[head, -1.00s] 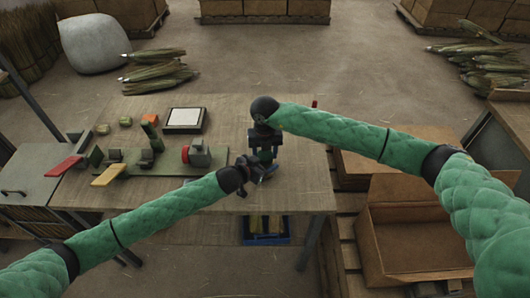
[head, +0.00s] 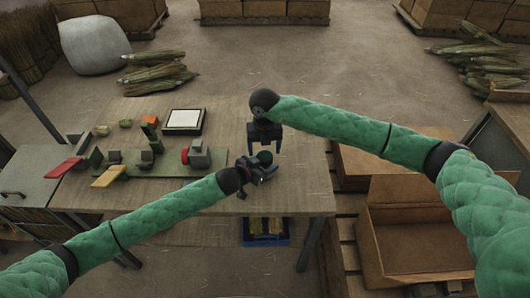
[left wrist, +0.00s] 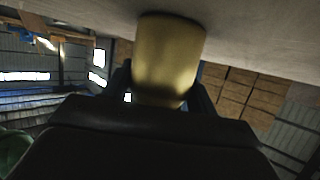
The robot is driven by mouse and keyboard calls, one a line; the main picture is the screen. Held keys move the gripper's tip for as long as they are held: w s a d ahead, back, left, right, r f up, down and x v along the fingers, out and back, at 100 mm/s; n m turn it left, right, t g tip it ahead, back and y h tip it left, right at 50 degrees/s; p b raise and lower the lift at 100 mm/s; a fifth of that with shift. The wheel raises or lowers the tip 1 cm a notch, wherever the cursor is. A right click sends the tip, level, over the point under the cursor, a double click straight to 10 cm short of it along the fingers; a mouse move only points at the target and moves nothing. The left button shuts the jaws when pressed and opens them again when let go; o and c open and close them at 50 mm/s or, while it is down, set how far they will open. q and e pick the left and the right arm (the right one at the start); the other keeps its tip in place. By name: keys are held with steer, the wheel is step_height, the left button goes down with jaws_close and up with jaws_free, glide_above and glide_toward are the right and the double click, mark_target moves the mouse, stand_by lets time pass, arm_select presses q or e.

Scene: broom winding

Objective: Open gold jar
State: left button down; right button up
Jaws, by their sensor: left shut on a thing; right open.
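The gold jar (left wrist: 168,60) shows large in the left wrist view, between the two fingers of my left gripper (left wrist: 160,90). It appears to stand on the tabletop, which is at the top of that tilted picture. In the head view my left gripper (head: 262,170) is shut on the jar near the table's right side, and the gripper hides most of the jar. A dark green round top (head: 265,157) shows there; I cannot tell whether it is a lid. My right gripper (head: 266,144) is open and empty, pointing down just above and behind this top.
The wooden table (head: 200,230) holds a green fixture with a grey block (head: 199,155), a white-topped square tray (head: 184,120) and small coloured blocks at the left. An open cardboard box (head: 415,240) stands at the right. The table's right end is clear.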

mark_target(265, 156)
steer(key=shift+r, duration=0.75)
steer(key=shift+c, duration=1.1)
steer(key=shift+r+m, duration=0.6)
steer(key=shift+r, duration=1)
steer(key=shift+c, duration=0.3)
steer(key=shift+f, duration=3.95)
steer(key=c, duration=0.5)
steer(key=o, duration=0.8)
steer(key=shift+r, duration=0.1)
